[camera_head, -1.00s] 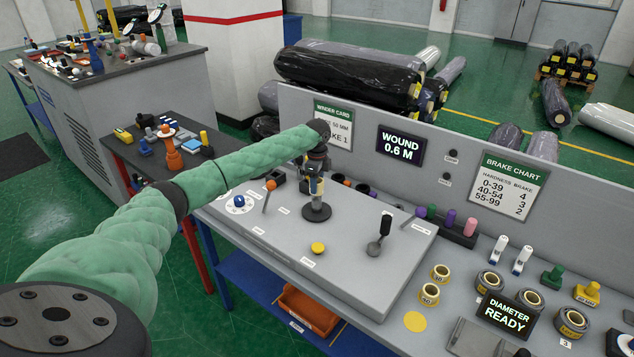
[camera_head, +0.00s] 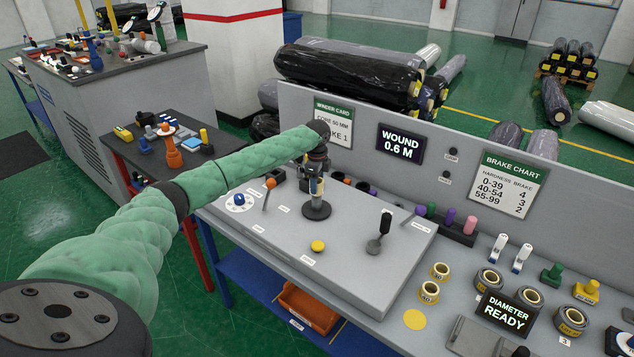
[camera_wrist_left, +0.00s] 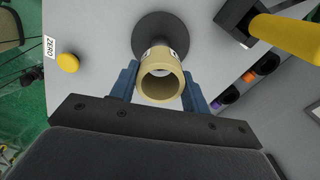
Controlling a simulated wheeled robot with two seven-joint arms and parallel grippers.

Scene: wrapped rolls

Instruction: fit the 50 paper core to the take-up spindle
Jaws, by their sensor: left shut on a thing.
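My left gripper (camera_head: 316,187) is shut on a cream paper core (camera_wrist_left: 161,75), with a blue finger on either side of it. The core also shows upright in the head view (camera_head: 316,184). The take-up spindle's dark round base (camera_head: 316,209) stands on the grey panel directly below the core, and shows behind the core in the left wrist view (camera_wrist_left: 150,28). The core's marking is mostly hidden. My right gripper is not in view.
A yellow button (camera_head: 318,246) is in front of the spindle. A black-knobbed lever (camera_head: 384,224) stands to the right and an orange-knobbed lever (camera_head: 270,184) to the left. Other marked cores (camera_head: 429,292) stand on the bench at right. The winder card (camera_head: 333,120) reads core 50 mm.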

